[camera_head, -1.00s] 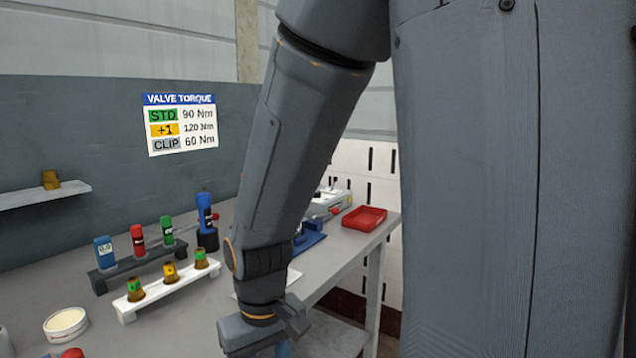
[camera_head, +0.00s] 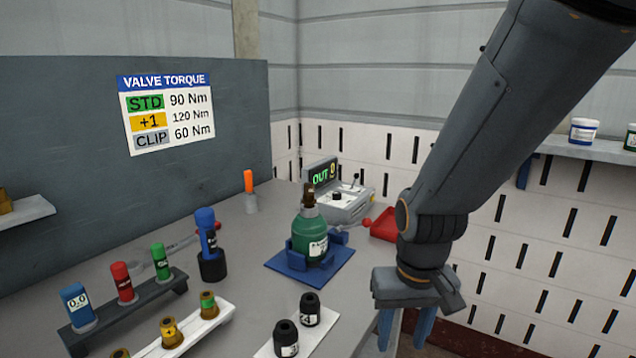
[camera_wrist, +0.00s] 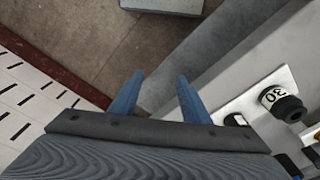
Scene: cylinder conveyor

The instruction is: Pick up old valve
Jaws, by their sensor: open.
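A green cylinder (camera_head: 314,236) stands upright in a blue holder (camera_head: 290,264) on the bench in the head view. A dark brown valve (camera_head: 308,194) sits on its neck, and I take this for the old valve. My gripper (camera_head: 404,338) points down at the bench's right edge, to the right of the cylinder and nearer the camera. Its blue fingers are apart with nothing between them. In the wrist view the open fingers (camera_wrist: 159,92) hang over the floor beside the bench. The cylinder and valve do not show in the wrist view.
Two black sockets (camera_head: 287,338) stand on a white plate in front of the cylinder. A grey console (camera_head: 345,203) and a red tray (camera_head: 384,224) are behind it. Racks with coloured bottles (camera_head: 122,283) and brass valves (camera_head: 171,331) are on the left.

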